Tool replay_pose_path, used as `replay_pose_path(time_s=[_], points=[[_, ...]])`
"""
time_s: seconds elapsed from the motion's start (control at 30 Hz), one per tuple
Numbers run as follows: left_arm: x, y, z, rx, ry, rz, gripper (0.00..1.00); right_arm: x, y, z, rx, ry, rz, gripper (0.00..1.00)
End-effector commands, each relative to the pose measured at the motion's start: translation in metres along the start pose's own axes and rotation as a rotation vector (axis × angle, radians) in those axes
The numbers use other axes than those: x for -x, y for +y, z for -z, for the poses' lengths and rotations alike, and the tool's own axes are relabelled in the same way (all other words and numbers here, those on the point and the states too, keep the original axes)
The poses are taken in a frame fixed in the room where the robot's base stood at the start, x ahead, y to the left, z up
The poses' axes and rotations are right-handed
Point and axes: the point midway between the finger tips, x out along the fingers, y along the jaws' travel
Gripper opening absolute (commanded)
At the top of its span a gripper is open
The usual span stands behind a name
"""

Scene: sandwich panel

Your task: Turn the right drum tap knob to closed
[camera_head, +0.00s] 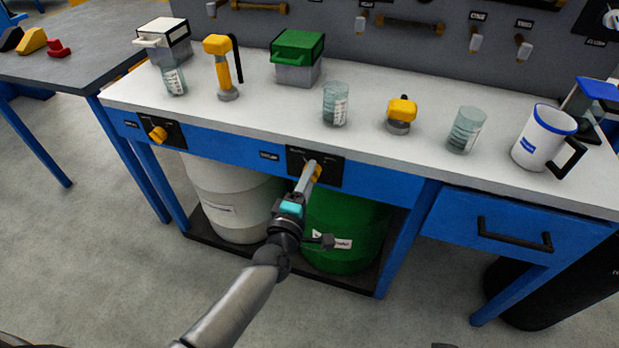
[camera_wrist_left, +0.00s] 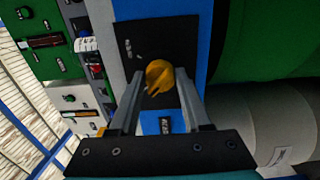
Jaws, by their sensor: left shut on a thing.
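The right drum tap knob is orange-yellow and sits on a black plate (camera_head: 332,172) on the blue front rail, above the green drum (camera_head: 345,228). My left gripper (camera_head: 311,170) reaches up to this knob from the front and covers most of it. In the left wrist view the knob (camera_wrist_left: 160,75) shows between the two fingers of my left gripper (camera_wrist_left: 161,95), which is shut on it. Position marks on the plate are too small to read. The left tap knob (camera_head: 158,133) is on another black plate above the white drum (camera_head: 235,200). My right gripper is out of view.
The white worktop (camera_head: 270,115) carries beakers, a yellow tool (camera_head: 223,70), a green-lidded box (camera_head: 297,58) and a white mug (camera_head: 543,138). A drawer with a black handle (camera_head: 515,235) is to the right. Open floor lies in front.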

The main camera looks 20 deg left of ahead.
Motion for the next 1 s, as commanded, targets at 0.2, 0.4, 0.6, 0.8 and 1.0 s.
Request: replay_pose_path(time_s=[0.2, 0.4, 0.6, 0.8, 1.0], points=[[0.0003, -0.0004, -0.0002, 0.013, -0.001, 0.001, 0.00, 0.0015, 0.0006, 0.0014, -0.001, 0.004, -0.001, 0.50], [0.0002, -0.0003, -0.0002, 0.013, -0.001, 0.001, 0.00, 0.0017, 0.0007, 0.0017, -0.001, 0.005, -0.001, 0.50], [0.0002, -0.0003, -0.0002, 0.011, 0.000, 0.001, 0.67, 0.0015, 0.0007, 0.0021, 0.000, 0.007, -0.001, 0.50], [0.0001, -0.0001, -0.0002, 0.010, 0.000, 0.001, 0.78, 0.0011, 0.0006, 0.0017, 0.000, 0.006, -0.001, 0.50], [0.0022, 0.0000, -0.0001, 0.009, 0.000, 0.001, 0.78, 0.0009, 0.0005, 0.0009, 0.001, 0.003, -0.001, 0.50]])
